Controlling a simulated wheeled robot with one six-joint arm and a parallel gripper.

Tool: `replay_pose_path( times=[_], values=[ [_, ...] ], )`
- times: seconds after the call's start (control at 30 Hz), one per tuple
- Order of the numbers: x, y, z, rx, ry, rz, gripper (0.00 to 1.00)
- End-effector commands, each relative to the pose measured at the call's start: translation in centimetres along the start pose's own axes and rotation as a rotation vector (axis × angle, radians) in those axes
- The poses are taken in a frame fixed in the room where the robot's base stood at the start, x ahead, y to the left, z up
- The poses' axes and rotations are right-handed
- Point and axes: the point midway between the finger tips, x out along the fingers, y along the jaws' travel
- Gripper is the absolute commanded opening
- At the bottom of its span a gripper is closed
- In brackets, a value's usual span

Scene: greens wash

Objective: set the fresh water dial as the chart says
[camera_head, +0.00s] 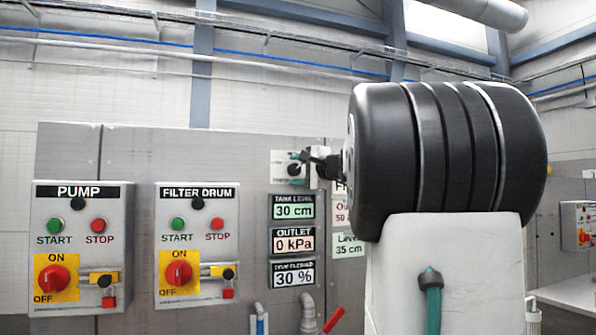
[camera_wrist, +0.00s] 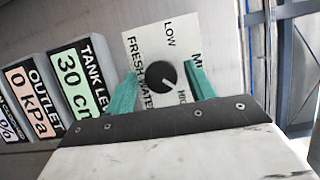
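The fresh water dial (camera_wrist: 160,75) is a round black knob on a white plate (camera_wrist: 136,48) marked FRESH WATER, LOW, a partly hidden "MI" label and a partly hidden "HIG" label. Its white pointer mark appears turned toward the "HIG" label. My gripper (camera_wrist: 161,72) has its two green fingers on either side of the knob, with gaps to it. In the head view the dial (camera_head: 294,169) is small, with my gripper (camera_head: 309,162) in front of it. The chart (camera_head: 345,244) is mostly hidden behind my arm; "Level 35 cm" shows.
Displays read tank level 30 cm (camera_head: 293,207), outlet 0 kPa (camera_head: 293,240) and 30 % (camera_head: 293,273). The pump box (camera_head: 80,215) and filter drum box (camera_head: 197,212) stand left. Pipes and a red-handled valve (camera_head: 333,319) lie below.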

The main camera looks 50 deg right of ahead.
Motion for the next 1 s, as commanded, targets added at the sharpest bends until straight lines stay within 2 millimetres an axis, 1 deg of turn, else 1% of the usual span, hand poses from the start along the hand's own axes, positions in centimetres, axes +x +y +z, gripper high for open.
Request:
replay_pose_path(
  times=[0.23, 0.33, 0.43, 0.6, 0.73, 0.83, 1.0],
  values=[
    [0.0, -0.1, -0.1, -0.001, 0.001, -0.001, 0.56],
    [-0.5, -0.1, -0.1, -0.002, 0.002, -0.002, 0.56],
    [-1.8, -0.1, -0.1, -0.002, 0.005, -0.002, 0.56],
    [-4.8, -0.1, -0.1, -0.002, 0.005, -0.002, 0.56],
    [-6.6, -0.1, -0.1, -0.002, 0.004, -0.001, 0.56],
    [-7.5, -0.1, -0.1, -0.001, 0.002, -0.001, 0.56],
    [-7.8, 0.0, 0.0, -0.001, 0.001, 0.0, 0.56]
  ],
)
